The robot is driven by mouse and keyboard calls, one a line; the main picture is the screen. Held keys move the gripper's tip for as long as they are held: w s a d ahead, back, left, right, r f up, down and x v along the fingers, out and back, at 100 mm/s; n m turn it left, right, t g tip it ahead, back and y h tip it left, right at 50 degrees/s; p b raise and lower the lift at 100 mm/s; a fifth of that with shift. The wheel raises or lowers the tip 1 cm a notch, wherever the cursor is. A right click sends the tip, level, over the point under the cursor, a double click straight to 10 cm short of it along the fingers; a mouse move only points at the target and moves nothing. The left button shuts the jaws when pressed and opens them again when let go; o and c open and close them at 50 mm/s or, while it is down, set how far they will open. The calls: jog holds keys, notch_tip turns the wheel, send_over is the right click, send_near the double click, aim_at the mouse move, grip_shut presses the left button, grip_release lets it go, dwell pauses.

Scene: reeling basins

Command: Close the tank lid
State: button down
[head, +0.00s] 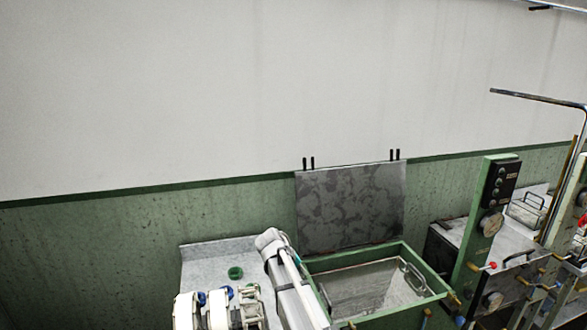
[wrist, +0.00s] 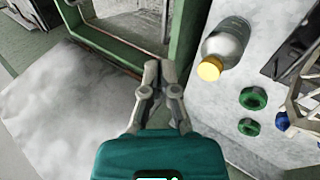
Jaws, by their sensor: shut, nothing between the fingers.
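The tank lid (head: 350,205) is a grey mottled panel with short black prongs on its top edge. It stands raised, nearly upright, at the back of the tank. The tank (head: 428,254) has a green rim and a sloping metal inside, and it is open. In the wrist view its green frame (wrist: 185,38) fills the top middle. My gripper (wrist: 158,66) is shut and empty, with its fingertips close to the frame's near corner in that picture; I cannot tell whether they touch. The head view does not clearly show the gripper; my white arm covers the tank's left side.
A pale counter (head: 205,258) is left of the tank, with a green ring (head: 236,273). In the wrist view a bottle with a yellow cap (wrist: 209,68) lies close right of my gripper, near green rings (wrist: 252,98). A green control post (head: 487,220) and pipes crowd the right.

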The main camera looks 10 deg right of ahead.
jog(key=w+a+r+n+t+h+p, duration=0.1)
jog(key=w+r+h+p, duration=0.1)
jog(key=w+r, duration=0.5)
jog(key=w+a+r+n+t+h+p, duration=0.1)
jog(key=w+r+h, duration=0.3)
jog(key=w, duration=1.1)
jog(key=w+a+r+n+t+h+p, duration=0.2)
jog(key=w+r+h+p, duration=0.1)
jog(key=w+r, duration=0.7)
jog(key=shift+w+a+r+t, duration=0.15)
jog(key=shift+w+a+t, duration=0.2)
jog(key=shift+w, duration=0.4)
jog(key=shift+d, duration=0.25)
jog(key=d, duration=0.9)
jog(key=shift+s, duration=0.25)
jog(key=shift+d, duration=0.1)
